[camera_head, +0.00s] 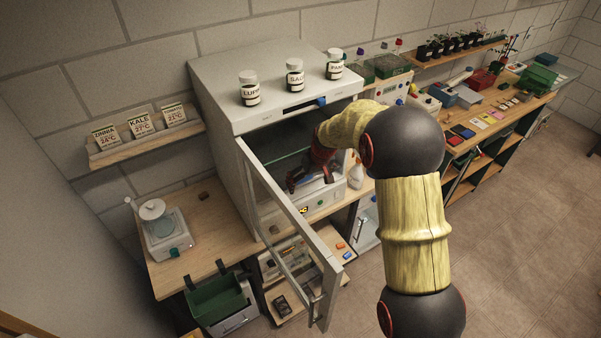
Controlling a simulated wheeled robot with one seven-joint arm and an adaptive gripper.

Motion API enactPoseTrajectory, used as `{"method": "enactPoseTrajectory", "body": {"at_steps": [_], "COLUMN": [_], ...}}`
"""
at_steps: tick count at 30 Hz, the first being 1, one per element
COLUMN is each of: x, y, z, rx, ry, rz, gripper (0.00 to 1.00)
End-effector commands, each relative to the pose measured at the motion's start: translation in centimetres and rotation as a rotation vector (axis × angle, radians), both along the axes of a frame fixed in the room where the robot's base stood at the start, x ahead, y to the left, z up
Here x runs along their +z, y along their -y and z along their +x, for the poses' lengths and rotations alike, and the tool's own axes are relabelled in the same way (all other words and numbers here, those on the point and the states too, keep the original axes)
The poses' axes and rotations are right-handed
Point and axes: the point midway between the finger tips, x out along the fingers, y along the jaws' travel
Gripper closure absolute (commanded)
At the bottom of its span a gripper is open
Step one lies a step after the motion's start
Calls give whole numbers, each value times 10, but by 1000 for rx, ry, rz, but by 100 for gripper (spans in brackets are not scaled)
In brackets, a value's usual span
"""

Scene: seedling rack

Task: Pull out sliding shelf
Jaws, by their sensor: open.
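A white cabinet (225,90) stands on the wooden bench with its framed door (292,240) swung open toward me. Inside its opening, a dark greenish flat surface (274,147) looks like the sliding shelf; its front edge is partly hidden by my arm. My gripper (309,181) is open and reaches into the front of the opening, low and to the right, just above the cabinet's lower front panel. Whether its fingers touch the shelf cannot be told from this view.
Three labelled jars (294,76) stand on the cabinet top. A spray bottle (355,173) stands close right of my gripper. A scale (164,231) is on the bench at left. The open door juts into the room; the floor (520,225) at right is clear.

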Motion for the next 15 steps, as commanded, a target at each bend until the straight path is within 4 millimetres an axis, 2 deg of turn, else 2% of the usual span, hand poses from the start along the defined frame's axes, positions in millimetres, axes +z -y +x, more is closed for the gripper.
{"method": "enactPoseTrajectory", "body": {"at_steps": [1, 4, 8, 15], "x": [1, 6, 6, -20], "y": [-6, -14, -17, -23], "z": [15, 42, 51, 59], "rx": [23, 76, 104, 104], "ry": [28, 97, 127, 125], "rz": [2, 3, 0, -1], "gripper": [0, 0, 0, 0]}}
